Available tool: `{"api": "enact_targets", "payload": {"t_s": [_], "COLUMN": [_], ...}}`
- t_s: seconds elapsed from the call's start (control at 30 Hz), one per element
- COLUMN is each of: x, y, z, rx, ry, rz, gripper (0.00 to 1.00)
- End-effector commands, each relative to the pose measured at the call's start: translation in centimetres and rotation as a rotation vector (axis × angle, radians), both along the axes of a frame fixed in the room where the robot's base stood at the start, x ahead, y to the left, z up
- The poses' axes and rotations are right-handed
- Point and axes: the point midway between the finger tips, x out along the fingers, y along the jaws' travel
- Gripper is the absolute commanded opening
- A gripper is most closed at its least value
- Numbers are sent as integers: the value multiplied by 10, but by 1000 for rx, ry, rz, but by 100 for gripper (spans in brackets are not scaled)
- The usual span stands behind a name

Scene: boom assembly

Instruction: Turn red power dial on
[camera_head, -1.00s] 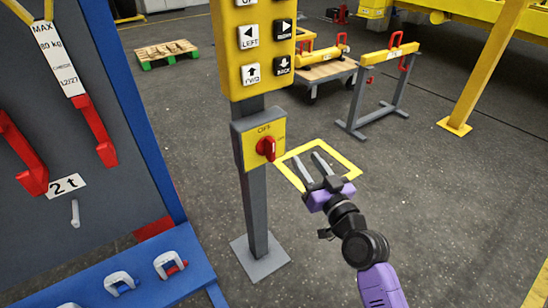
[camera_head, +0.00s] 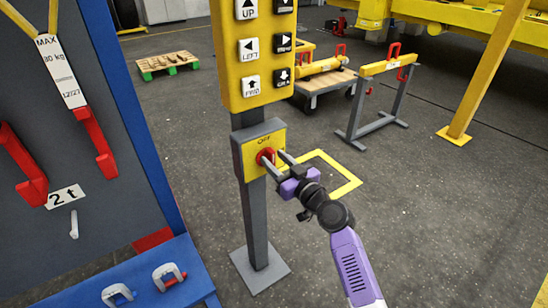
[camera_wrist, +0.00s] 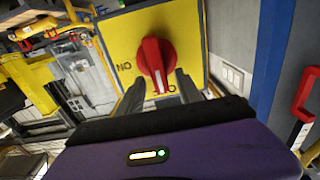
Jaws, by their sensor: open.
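The red power dial (camera_head: 265,156) sits on a yellow plate (camera_head: 251,160) on the front of a grey box, mounted on a grey post. "OFF" is readable above the dial in the head view. In the wrist view the red dial (camera_wrist: 156,64) shows a white mark on its handle end, with "NO" lettering to its left. My gripper (camera_head: 274,158) is open, with one finger on each side of the dial. In the wrist view my gripper (camera_wrist: 158,93) has its two dark fingers straddling the lower part of the dial. I cannot tell whether they touch it.
A yellow button panel (camera_head: 257,55) with arrow buttons is on the same post, just above the dial box. A blue rack (camera_head: 130,285) with shackles and red hooks stands at the left.

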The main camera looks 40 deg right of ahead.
Motion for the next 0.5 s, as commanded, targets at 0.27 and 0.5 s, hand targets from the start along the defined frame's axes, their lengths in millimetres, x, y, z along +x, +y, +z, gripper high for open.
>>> {"api": "enact_targets", "payload": {"t_s": [0.27, 0.5], "x": [10, 10], "y": [-1, -1], "z": [0, 0], "rx": [0, 0], "ry": [-1, 0], "rz": [-1, -1], "gripper": [42, 22]}}
